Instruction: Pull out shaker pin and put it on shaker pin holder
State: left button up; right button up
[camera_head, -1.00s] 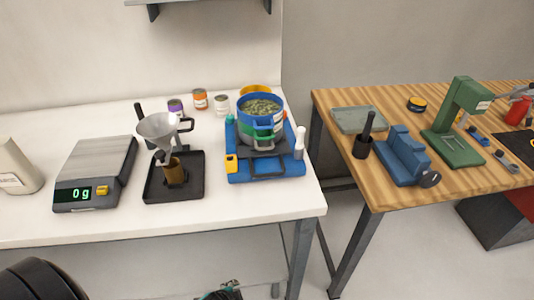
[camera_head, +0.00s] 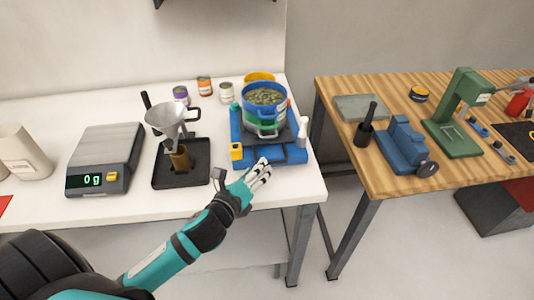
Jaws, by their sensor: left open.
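The blue shaker (camera_head: 270,155) stands near the right end of the white table, with a sieve pot of green-brown bits (camera_head: 265,97) on it. A yellow piece (camera_head: 237,152) sits at its front left corner, and a white upright piece (camera_head: 302,132) at its right side. I cannot tell which small part is the shaker pin or its holder. My left gripper (camera_head: 242,180) is open, in front of the shaker's front left edge; no object shows between its fingers. My right gripper is out of view.
A scale (camera_head: 104,150) reading 0 g and a black tray (camera_head: 165,180) with a funnel (camera_head: 172,120) stand to the left. Small cans (camera_head: 204,86) stand behind. A wooden table (camera_head: 385,185) with tools is on the right, across a gap.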

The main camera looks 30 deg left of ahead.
aim_at(302, 121)
pick_arm(q)
jog(key=w+d+r+m+t+h, duration=0.25)
jog(key=r+m+h, duration=0.2)
jog(key=m, duration=0.65)
jog(key=shift+y, duration=0.45)
jog(key=w+d+p, duration=0.1)
jog(key=w, duration=0.4)
jog(key=w+d+p, duration=0.1)
jog(key=w, duration=0.4)
jog(key=w+p, duration=0.1)
jog(key=w, duration=0.4)
jog(key=shift+w+d+r, duration=0.25)
jog(key=shift+w+d, duration=0.1)
jog(key=shift+d, duration=0.05)
jog(key=shift+w+d+p, duration=0.15)
jog(key=shift+w+p, duration=0.15)
jog(key=shift+w, duration=0.45)
grip_shut()
jog(key=shift+f, duration=0.1)
jog(key=shift+w+f, duration=0.15)
